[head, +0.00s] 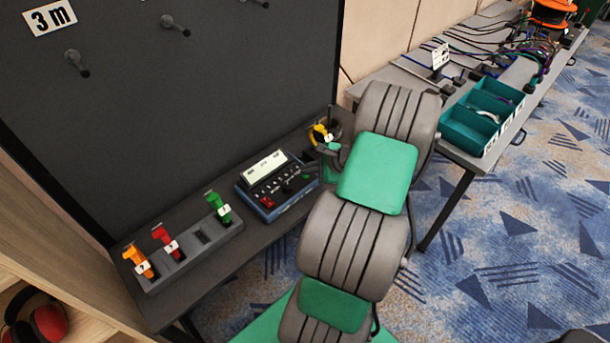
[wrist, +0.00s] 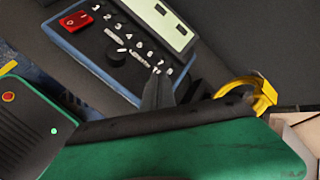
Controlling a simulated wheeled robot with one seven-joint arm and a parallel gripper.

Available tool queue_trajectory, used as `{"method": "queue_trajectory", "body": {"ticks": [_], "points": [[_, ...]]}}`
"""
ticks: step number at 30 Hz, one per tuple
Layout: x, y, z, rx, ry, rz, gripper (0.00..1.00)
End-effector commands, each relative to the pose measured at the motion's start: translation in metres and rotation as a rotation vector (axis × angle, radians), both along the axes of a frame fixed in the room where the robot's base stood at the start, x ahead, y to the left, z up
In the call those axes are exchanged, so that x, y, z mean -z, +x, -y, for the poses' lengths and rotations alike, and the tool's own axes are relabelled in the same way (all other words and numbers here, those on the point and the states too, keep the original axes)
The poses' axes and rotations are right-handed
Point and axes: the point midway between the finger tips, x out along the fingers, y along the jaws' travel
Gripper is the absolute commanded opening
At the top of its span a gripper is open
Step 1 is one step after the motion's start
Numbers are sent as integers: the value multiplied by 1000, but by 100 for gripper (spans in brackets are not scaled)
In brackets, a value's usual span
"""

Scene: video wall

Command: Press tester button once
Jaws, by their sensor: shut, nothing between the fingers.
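The tester (head: 275,186) is a blue-edged dark box with a pale display, lying on the narrow dark bench. It also shows at the top of the wrist view (wrist: 112,40), with a red rocker switch (wrist: 76,20), a numbered row and a round black knob (wrist: 116,56). A small green spot (head: 306,176) shows on its right side in the head view. My gripper (wrist: 158,92) is shut and empty, its dark fingertips over or beside the tester's numbered edge. I cannot tell whether they touch it. The fingers hide part of the panel, and no pressed button can be made out.
A rack with orange, red and green handled tools (head: 190,243) stands left of the tester. A yellow item (head: 320,134) is to its right, also in the wrist view (wrist: 262,92). The dark wall panel (head: 190,110) rises behind. Teal bins (head: 484,115) sit on another table.

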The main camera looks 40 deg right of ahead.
Motion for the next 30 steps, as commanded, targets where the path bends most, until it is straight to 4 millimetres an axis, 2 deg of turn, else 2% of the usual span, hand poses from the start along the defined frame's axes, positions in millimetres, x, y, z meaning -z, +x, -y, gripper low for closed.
{"method": "queue_trajectory", "body": {"ticks": [30], "points": [[8, 0, 0, 0, 1, -1, 0]]}}
